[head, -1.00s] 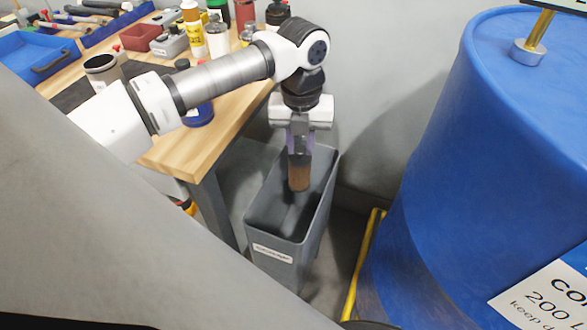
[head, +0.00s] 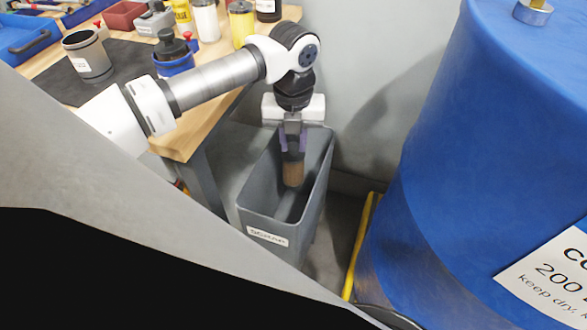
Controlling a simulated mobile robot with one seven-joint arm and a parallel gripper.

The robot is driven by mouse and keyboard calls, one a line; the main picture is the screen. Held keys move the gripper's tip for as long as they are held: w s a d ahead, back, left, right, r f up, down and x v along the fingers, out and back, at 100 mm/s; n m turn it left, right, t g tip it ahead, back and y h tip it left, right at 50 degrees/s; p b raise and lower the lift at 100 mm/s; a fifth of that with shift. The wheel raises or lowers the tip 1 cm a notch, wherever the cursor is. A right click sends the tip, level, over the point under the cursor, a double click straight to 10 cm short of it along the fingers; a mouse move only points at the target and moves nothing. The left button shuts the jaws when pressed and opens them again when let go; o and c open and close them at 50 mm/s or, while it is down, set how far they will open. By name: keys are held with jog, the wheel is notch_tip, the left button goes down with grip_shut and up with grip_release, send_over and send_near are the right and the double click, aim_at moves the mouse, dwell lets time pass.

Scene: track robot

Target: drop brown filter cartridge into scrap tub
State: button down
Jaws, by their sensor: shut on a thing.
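The brown filter cartridge (head: 293,173) has a dark upper end and hangs upright from my gripper (head: 292,150). My gripper points down and is shut on the cartridge's dark upper end. The grey scrap tub (head: 262,218) stands on the floor beside the workbench, with a label on its near wall too small to read. The cartridge is over the tub's opening, and its lower end appears to be at or below the rim level. The tub's floor is partly hidden by its near wall.
The wooden workbench (head: 197,132) on the left holds a grey cup (head: 88,57), a blue-based dark item (head: 173,52) and several bottles. A large blue drum (head: 450,150) stands on the right, with a yellow bar (head: 361,246) beside it. A grey wall is behind.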

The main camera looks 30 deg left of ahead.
jog(key=c, duration=1.1)
grip_release()
notch_tip(320, 180, up, 14)
jog(key=shift+f+p, duration=0.1)
jog(key=shift+p, duration=0.4)
